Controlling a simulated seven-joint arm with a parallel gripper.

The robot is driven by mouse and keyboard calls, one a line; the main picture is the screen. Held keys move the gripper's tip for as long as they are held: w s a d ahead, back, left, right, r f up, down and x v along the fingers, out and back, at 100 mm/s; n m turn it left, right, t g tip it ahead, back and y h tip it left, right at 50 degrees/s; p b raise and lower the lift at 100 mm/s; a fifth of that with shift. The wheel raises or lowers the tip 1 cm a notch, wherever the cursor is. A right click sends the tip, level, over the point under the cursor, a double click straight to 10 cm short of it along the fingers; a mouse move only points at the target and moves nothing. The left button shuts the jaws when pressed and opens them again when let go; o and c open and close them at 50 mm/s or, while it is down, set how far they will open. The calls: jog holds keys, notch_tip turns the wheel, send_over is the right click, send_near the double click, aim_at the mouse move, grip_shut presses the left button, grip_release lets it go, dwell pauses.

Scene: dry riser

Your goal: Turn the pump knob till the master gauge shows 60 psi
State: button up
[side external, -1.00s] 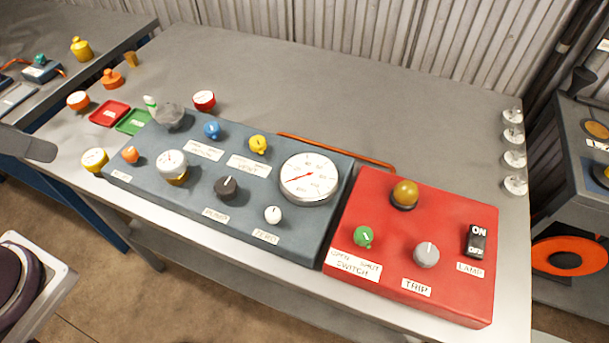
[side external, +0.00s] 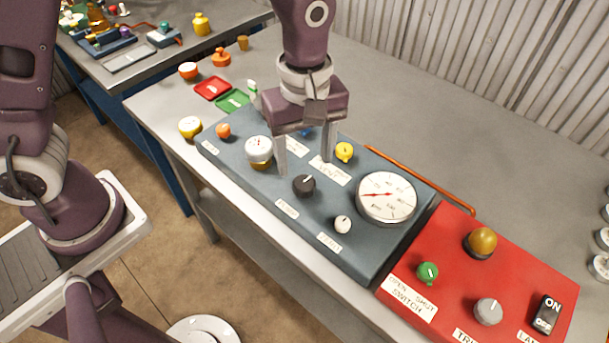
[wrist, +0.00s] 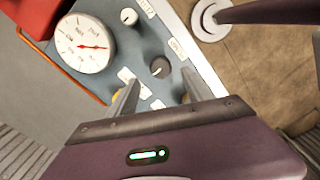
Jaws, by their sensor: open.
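The black pump knob (side external: 304,185) sits on the blue-grey panel, its white mark pointing up and right in the side view. It also shows in the wrist view (wrist: 160,67). My gripper (side external: 304,168) is over the panel, its fingers pointing down, spread and empty. The knob lies in line with the gap between the fingertips (wrist: 160,88); I cannot tell whether they touch anything. The large white master gauge (side external: 386,197) is right of the knob, and also in the wrist view (wrist: 82,43). Its red needle points left in the side view; its numbers are too small to read.
Near the knob stand a white knob (side external: 342,224), a yellow knob (side external: 344,152) and a small white gauge (side external: 258,149). The blue knob is mostly hidden behind my gripper. The red box (side external: 455,262) adjoins on the right. An orange pipe (side external: 410,175) runs behind the panel.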

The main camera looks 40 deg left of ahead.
aim_at(304, 182)
notch_tip(304, 182, down, 6)
jog(key=shift+f, duration=0.15)
grip_shut()
jog(key=shift+m, duration=0.3)
jog(key=m, duration=0.5)
jog(key=shift+m, duration=0.3)
jog(key=m, duration=1.2)
jog(key=shift+m, duration=0.3)
jog(key=m, duration=0.5)
jog(key=shift+m, duration=0.4)
